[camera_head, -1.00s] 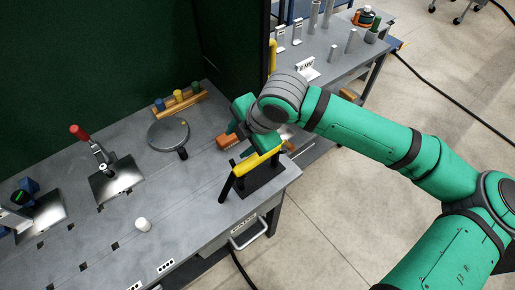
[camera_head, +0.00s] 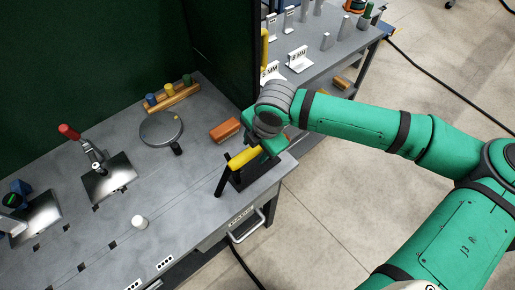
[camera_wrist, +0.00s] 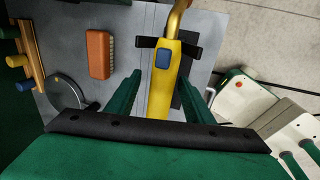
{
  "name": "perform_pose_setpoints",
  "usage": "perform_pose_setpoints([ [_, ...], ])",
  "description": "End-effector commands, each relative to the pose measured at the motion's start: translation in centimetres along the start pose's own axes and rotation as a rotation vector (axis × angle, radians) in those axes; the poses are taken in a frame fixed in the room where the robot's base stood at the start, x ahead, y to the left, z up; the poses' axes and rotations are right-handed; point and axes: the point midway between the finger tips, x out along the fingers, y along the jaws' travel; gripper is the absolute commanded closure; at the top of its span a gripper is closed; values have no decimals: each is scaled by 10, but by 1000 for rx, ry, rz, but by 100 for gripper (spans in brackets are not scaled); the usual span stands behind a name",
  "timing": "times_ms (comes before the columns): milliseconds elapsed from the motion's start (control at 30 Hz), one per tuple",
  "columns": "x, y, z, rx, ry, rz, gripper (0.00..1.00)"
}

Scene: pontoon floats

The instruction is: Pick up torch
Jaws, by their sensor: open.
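The torch (camera_wrist: 163,80) has a yellow body, a blue button and a bent brass neck. It rests on a black stand (camera_wrist: 187,95) with upright supports. In the head view the yellow torch body (camera_head: 244,158) lies across the stand at the bench's right front corner, its right part hidden by my gripper. My gripper (camera_wrist: 162,78) is open and empty. In the wrist view its two green fingers lie on either side of the torch, with visible gaps. I cannot tell the remaining height between fingertips and torch.
An orange-brown brush (camera_head: 225,130), a round grey plate (camera_head: 160,129) and a rack of coloured pegs (camera_head: 172,98) stand behind on the bench. A dark green screen (camera_head: 100,50) closes the back. A second bench (camera_head: 335,50) is beyond.

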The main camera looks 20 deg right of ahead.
Motion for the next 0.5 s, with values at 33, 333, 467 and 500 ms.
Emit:
perform_pose_setpoints([
  [33,8,-2,-1,0,0,-1,52],
  [333,38,-4,-1,5,-2,1,52],
  [467,39,-4,-1,5,-1,1,52],
  [500,39,-4,-1,5,-1,1,52],
])
